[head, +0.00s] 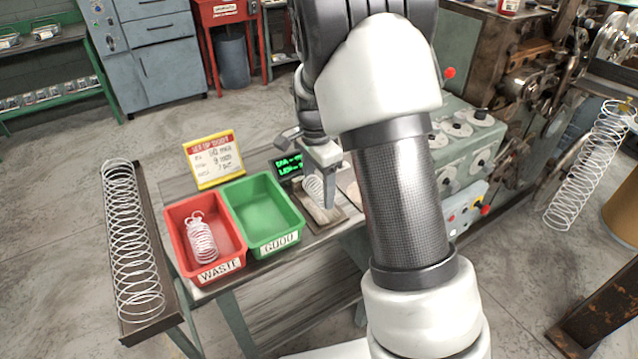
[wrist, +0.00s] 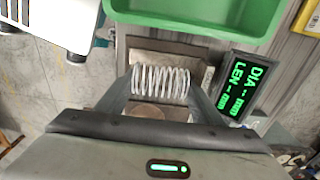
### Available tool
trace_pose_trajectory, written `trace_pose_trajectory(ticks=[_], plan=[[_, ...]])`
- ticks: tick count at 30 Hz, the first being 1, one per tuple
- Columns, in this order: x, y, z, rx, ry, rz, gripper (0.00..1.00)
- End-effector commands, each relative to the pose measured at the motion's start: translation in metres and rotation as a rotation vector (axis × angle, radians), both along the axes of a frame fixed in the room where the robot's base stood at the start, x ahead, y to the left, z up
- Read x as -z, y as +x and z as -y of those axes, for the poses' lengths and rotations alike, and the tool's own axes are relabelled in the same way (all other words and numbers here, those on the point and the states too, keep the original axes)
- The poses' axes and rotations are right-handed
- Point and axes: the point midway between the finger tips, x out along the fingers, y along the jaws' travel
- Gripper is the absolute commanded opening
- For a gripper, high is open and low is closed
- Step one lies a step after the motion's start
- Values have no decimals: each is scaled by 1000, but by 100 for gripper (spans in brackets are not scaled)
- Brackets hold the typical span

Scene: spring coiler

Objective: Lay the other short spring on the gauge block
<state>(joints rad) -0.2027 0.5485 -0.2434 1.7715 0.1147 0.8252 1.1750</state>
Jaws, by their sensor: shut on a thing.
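A short white wire spring (wrist: 160,83) lies crosswise between the two fingers of my gripper (wrist: 161,85), which is shut on it at its ends. In the head view the spring (head: 312,187) shows beside a finger of my gripper (head: 322,185), over the gauge block (head: 324,214) at the back of the bench. The gauge block, a flat metal plate, also shows behind the spring in the wrist view (wrist: 140,46). I cannot tell whether the spring touches it. A second short spring (head: 201,240) lies in the red WASTE bin (head: 176,235).
The green GOOD bin (head: 264,207) is empty beside the red one. A green-lit DIA/LEN display (head: 288,166) stands by the block, and a yellow-framed sign (head: 213,160) behind the bins. A long spring (head: 133,235) lies in a trough at left; another (head: 590,165) hangs at right.

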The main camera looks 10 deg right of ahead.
Motion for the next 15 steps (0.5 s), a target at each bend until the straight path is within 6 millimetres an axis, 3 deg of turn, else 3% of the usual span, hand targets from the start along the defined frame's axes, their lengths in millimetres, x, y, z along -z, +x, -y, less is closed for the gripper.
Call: trace_pose_trajectory(ticks=[4,14,15], plan=[[13,0,0,0,0,1,38],[14,0,0,0,0,1,38],[14,0,0,0,0,1,67]])
